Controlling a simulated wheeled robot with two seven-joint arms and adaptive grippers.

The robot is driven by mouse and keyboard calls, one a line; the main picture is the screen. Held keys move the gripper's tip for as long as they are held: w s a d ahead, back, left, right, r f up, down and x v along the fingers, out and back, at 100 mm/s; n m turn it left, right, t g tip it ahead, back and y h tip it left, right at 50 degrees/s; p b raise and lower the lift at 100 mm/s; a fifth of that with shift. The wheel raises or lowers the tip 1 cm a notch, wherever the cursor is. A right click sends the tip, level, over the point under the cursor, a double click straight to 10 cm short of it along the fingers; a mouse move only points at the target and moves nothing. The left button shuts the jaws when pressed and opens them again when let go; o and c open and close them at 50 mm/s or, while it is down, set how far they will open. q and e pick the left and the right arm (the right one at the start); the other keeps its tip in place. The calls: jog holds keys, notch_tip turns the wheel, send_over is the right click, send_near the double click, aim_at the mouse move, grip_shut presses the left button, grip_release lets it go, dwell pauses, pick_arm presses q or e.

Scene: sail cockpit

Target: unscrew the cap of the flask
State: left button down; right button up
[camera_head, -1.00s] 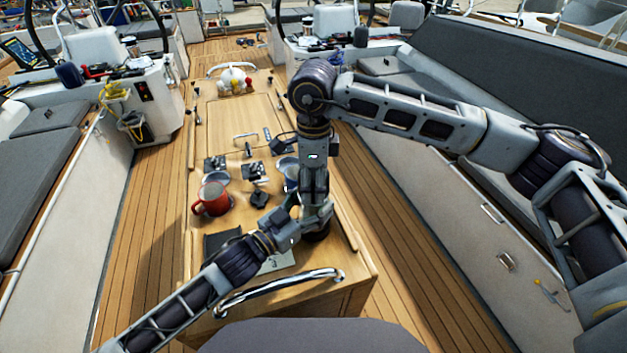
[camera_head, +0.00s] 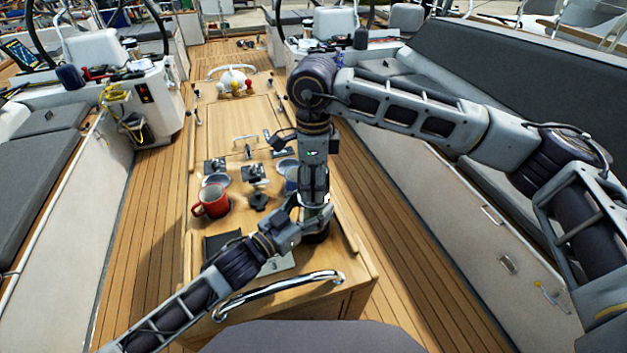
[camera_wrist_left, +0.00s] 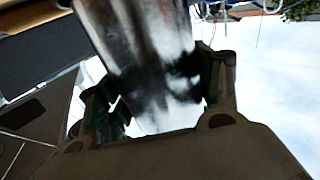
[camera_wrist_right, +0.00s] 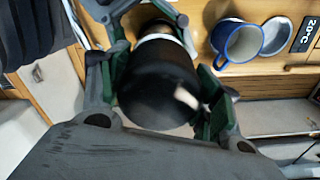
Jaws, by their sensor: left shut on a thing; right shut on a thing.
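The flask is mostly hidden in the head view, where its dark lower part (camera_head: 318,237) shows on the wooden table under my grippers. In the left wrist view its shiny silver body (camera_wrist_left: 150,50) lies between the fingers of my left gripper (camera_wrist_left: 160,88), which is shut on it from the side. In the right wrist view the round black cap (camera_wrist_right: 152,88) sits between the green-padded fingers of my right gripper (camera_wrist_right: 163,92), which is shut on it from above. A pale band of the flask shows beyond the cap. Whether the cap is loose cannot be seen.
A red mug (camera_head: 212,202) stands left of the flask. A blue mug (camera_wrist_right: 238,42) stands near the cap in the right wrist view, beside a blue-rimmed dish (camera_wrist_right: 277,36). A metal rail (camera_head: 280,291) runs along the table's front edge. Dark small items lie behind the mugs.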

aim_at(314, 169)
jog(key=shift+r, duration=0.6)
dwell(0.3)
jog(key=shift+r, duration=1.9)
pick_arm(q)
jog(key=shift+c, duration=1.1)
grip_release()
jog(key=shift+a, duration=0.1)
jog(key=v, duration=1.1)
jog(key=shift+s+a, duration=0.15)
jog(key=shift+s, duration=0.2)
